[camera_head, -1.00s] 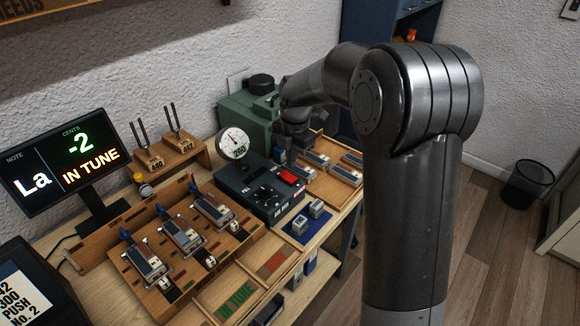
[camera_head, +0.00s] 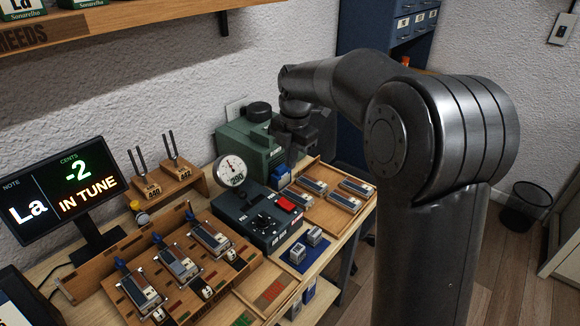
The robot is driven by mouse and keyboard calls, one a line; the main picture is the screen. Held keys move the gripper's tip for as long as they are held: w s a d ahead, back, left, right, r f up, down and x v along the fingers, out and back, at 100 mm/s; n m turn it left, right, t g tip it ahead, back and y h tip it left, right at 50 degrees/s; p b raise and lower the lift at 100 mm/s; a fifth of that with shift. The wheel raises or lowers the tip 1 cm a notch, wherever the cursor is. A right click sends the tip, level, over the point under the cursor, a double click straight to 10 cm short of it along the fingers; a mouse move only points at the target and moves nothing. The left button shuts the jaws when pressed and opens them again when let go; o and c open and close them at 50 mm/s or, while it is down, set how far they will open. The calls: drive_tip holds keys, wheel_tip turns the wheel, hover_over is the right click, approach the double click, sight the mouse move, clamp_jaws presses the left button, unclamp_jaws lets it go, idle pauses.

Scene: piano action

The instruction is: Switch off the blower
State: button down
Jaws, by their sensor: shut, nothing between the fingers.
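A dark control box (camera_head: 240,222) stands on the bench with a black dial, a red switch (camera_head: 286,204) and a round white gauge (camera_head: 232,170) at its back. A green machine (camera_head: 240,144) with a black cap stands behind it against the wall. I cannot tell for certain which of these is the blower. My gripper (camera_head: 297,158) points down beside the green machine's right side, above and behind the red switch, apart from it. It is shut and empty. Its fingertips are dark and small in this view, and a blue part (camera_head: 281,176) shows below it.
A wooden tray (camera_head: 318,208) of reed parts lies to the right of the control box. A blue mat (camera_head: 300,262) with two small blocks lies in front. A tuning-fork stand (camera_head: 170,182), a tuner screen (camera_head: 62,190) and a reed rack (camera_head: 130,285) fill the left.

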sight(282, 202)
drive_tip(key=shift+w+a, duration=0.25)
drive_tip(key=shift+a, duration=0.3)
drive_tip(key=f, duration=0.9)
drive_tip(key=w+a+f, duration=0.1)
drive_tip(key=f, duration=0.4)
drive_tip(key=shift+w+a, duration=0.1)
drive_tip(key=shift+f, duration=0.15)
